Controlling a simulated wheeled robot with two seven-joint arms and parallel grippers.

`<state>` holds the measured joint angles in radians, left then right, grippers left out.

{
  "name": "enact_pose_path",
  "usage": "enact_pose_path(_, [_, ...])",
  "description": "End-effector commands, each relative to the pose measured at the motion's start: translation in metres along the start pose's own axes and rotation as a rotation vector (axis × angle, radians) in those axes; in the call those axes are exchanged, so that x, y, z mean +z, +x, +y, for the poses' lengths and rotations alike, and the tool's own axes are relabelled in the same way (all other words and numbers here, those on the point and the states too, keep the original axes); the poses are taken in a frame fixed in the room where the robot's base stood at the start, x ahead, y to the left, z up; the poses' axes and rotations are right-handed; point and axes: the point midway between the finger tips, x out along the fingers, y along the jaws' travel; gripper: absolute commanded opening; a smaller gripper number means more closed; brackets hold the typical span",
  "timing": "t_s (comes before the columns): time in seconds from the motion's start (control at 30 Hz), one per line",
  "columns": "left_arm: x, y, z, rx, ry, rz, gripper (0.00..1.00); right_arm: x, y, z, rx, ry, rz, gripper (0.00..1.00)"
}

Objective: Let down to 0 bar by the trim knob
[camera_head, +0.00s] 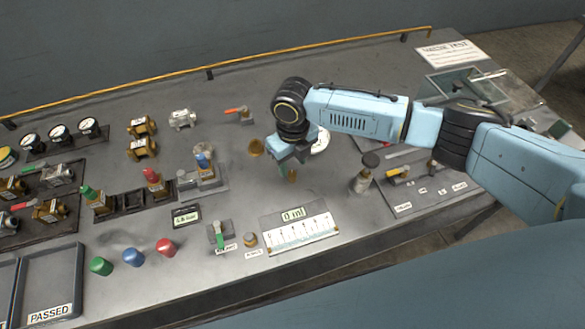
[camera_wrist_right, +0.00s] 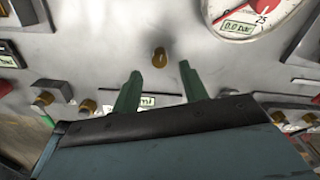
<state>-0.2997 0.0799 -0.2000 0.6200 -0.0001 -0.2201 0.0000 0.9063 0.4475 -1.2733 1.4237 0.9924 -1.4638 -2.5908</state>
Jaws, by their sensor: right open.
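A round white pressure gauge (camera_wrist_right: 262,10) is partly in the right wrist view, with a red scale mark at 25. Its small display (camera_wrist_right: 238,28) reads 0.0 bar. In the head view the gauge (camera_head: 321,142) is mostly hidden by my right arm. A small brass knob (camera_wrist_right: 160,57) stands on the panel beyond my right gripper (camera_wrist_right: 157,75), between the lines of its green fingers. In the head view the gripper (camera_head: 287,170) is low over the panel, with a brass knob (camera_head: 293,177) beside its tips. The fingers are open and apart from the knob. I cannot read a trim label. My left gripper is out of view.
A display reading 0 ml (camera_head: 293,213) and a white scale (camera_head: 303,234) lie in front of the gripper. A brass cap (camera_head: 256,147) is to its left, a dark-topped bottle (camera_head: 362,180) to its right. Valves and coloured knobs (camera_head: 165,247) fill the left.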

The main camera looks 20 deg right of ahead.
Motion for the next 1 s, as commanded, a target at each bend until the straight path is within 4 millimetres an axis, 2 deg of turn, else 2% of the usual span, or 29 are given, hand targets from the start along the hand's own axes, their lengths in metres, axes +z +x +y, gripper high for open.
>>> enact_pose_path(0.03, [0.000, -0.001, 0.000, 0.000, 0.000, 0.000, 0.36, 0.001, -0.015, -0.001, -0.001, -0.003, -0.006, 0.43])
enact_pose_path(0.2, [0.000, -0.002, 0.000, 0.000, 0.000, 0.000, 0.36, 0.001, -0.051, 0.000, 0.000, -0.002, -0.005, 0.43])
enact_pose_path(0.4, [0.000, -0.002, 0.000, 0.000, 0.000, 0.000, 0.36, 0.000, -0.080, 0.000, 0.000, 0.000, -0.002, 0.43])
enact_pose_path(0.6, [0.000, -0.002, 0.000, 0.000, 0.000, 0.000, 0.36, 0.000, -0.089, 0.000, 0.000, 0.000, 0.000, 0.43])
enact_pose_path(1.0, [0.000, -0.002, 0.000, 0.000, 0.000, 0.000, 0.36, 0.000, -0.089, 0.000, 0.000, 0.000, 0.000, 0.43])
